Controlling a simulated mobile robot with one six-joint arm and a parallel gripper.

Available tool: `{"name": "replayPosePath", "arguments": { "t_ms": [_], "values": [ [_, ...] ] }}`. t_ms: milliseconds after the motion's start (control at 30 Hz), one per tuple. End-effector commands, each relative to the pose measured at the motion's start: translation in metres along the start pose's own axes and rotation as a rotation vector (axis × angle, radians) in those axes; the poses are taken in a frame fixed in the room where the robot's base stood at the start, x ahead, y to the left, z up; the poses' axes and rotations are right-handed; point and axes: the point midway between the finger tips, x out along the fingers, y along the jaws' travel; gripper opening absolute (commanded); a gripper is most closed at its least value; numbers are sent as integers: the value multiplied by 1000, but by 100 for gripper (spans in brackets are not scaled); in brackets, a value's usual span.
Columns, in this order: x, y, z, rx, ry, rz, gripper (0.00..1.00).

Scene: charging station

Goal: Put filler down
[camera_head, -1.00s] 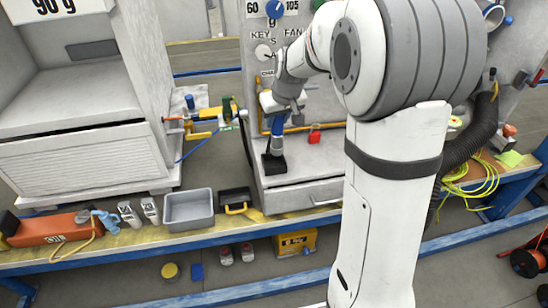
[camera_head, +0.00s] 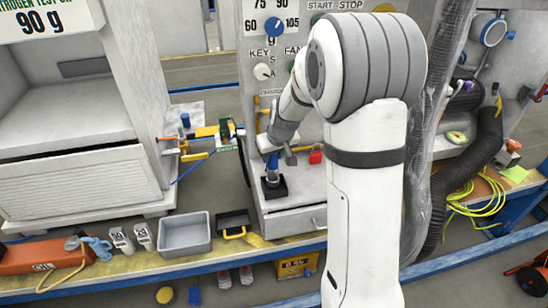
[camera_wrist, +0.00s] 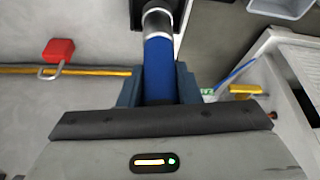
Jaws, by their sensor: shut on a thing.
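The filler (camera_head: 272,168) is a blue tube with a grey metal lower end. My gripper (camera_head: 273,155) is shut on its upper part. The filler stands nearly upright, with its lower end at a black square holder (camera_head: 273,189) on the ledge of the grey control cabinet. In the wrist view my gripper (camera_wrist: 158,88) has a finger on each side of the blue filler (camera_wrist: 159,62), and its grey end reaches the black holder (camera_wrist: 136,14). Whether it is fully seated cannot be told. My arm hides part of the cabinet.
A red padlock (camera_head: 316,154) hangs right of the filler, beside a yellow rail (camera_wrist: 90,71). Left is a yellow and green clamp fitting (camera_head: 205,133). A grey bin (camera_head: 186,233) and a black tray (camera_head: 234,222) sit on the bench below. A black hose (camera_head: 478,165) is at right.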

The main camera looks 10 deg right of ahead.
Motion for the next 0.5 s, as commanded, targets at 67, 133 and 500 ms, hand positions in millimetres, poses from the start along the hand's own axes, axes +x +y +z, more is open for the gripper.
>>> {"name": "replayPosePath", "arguments": {
  "t_ms": [67,133,500],
  "values": [
    [7,0,3,1,0,1,0],
    [8,1,3,2,2,1,0],
    [9,1,4,2,1,1,39]
  ]
}}
